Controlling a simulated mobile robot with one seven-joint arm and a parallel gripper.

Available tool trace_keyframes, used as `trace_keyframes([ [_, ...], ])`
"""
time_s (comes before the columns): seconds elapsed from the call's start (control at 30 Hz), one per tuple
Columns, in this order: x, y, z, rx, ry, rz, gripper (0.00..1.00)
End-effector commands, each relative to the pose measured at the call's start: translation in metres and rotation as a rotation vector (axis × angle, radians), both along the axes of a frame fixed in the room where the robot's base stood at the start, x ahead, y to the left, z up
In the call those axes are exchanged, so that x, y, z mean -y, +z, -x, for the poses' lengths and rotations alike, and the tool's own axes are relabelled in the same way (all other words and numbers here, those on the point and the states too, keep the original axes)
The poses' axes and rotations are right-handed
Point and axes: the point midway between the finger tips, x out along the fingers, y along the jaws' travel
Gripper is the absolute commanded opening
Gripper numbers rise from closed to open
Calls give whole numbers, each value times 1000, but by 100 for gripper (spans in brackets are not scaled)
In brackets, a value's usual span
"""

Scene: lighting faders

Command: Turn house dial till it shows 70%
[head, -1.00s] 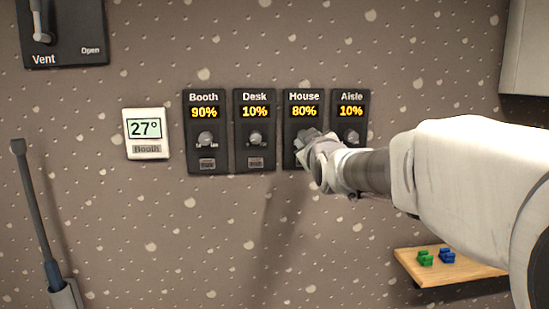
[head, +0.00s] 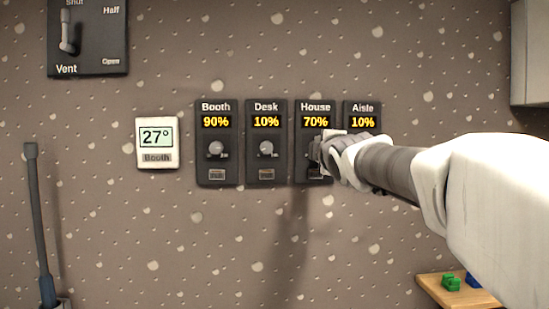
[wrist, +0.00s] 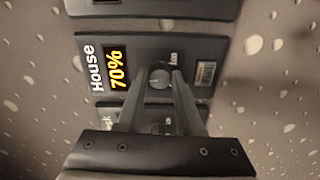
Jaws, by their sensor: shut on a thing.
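The House panel (head: 305,170) is a dark wall plate, third in a row of dimmers, and its display (head: 315,122) reads 70% in yellow. In the wrist view the same display (wrist: 117,68) also reads 70%. The round grey House dial (wrist: 159,79) sits between the two fingers of my gripper (wrist: 160,76), which is shut on it. In the head view my gripper (head: 322,150) covers the dial.
Booth (head: 217,172) reads 90%, Desk (head: 266,165) 10% and Aisle (head: 362,122) 10%. A 27° thermostat (head: 156,142) hangs left. A Vent lever panel (head: 88,40) is upper left. A wooden shelf (head: 440,291) with small green and blue items is lower right.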

Motion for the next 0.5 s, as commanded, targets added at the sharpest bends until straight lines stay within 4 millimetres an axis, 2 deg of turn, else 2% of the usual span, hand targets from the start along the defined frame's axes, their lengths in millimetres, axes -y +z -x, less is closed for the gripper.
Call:
trace_keyframes([
  [0.2,0,0,0,-1,0,172,0],
  [0.5,0,0,0,-1,0,325,0],
])
